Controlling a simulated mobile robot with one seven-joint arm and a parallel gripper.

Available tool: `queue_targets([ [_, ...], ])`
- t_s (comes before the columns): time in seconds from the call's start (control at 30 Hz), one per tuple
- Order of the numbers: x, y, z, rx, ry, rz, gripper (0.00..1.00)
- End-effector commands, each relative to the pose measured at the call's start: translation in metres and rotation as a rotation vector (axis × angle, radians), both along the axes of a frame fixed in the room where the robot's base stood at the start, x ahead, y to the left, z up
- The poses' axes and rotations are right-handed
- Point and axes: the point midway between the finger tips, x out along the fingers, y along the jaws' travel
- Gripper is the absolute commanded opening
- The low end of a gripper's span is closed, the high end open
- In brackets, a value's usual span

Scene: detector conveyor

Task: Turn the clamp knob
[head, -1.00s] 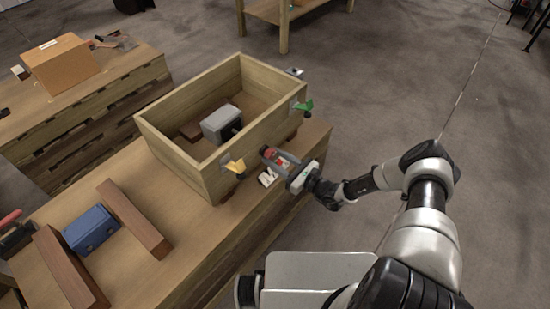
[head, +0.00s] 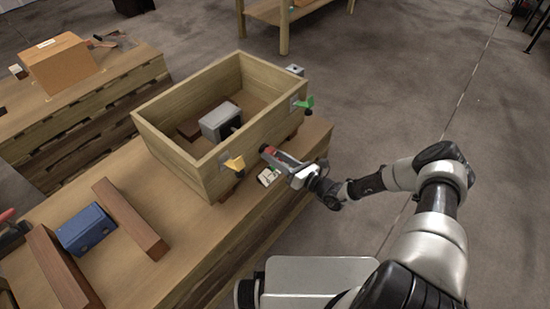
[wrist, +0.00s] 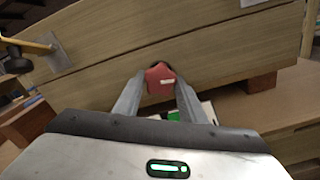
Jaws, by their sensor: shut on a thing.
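A red lobed knob (wrist: 160,79) with a small white mark sits at the front wall of the wooden crate (wrist: 110,50) in the wrist view. My gripper (wrist: 158,88) has one finger on each side of it and is shut on it. In the head view my gripper (head: 282,157) reaches the crate's near right wall, between a yellow clamp piece (head: 234,164) and a green one (head: 304,103). The knob's shaft and mounting are hidden behind the knob.
The crate (head: 190,158) stands on a pallet-like wooden bench and holds a grey device (head: 221,122). A blue box (head: 87,229) lies between two wooden bars. A small whitish item (head: 268,177) lies beside my gripper.

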Motion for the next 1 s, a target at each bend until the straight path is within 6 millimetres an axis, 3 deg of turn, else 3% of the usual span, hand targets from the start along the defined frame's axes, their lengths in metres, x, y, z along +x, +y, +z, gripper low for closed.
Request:
queue_targets([
  [0.53, -0.0005, -0.0001, -0.0004, 0.021, 0.030, 0.001, 0.15],
  [0.57, -0.0005, -0.0001, -0.0004, 0.021, 0.030, 0.001, 0.39],
  [0.67, -0.0005, -0.0001, -0.0004, 0.022, 0.030, 0.000, 0.56],
  [1.0, -0.0013, -0.0020, -0.0001, 0.021, 0.029, 0.000, 0.56],
])
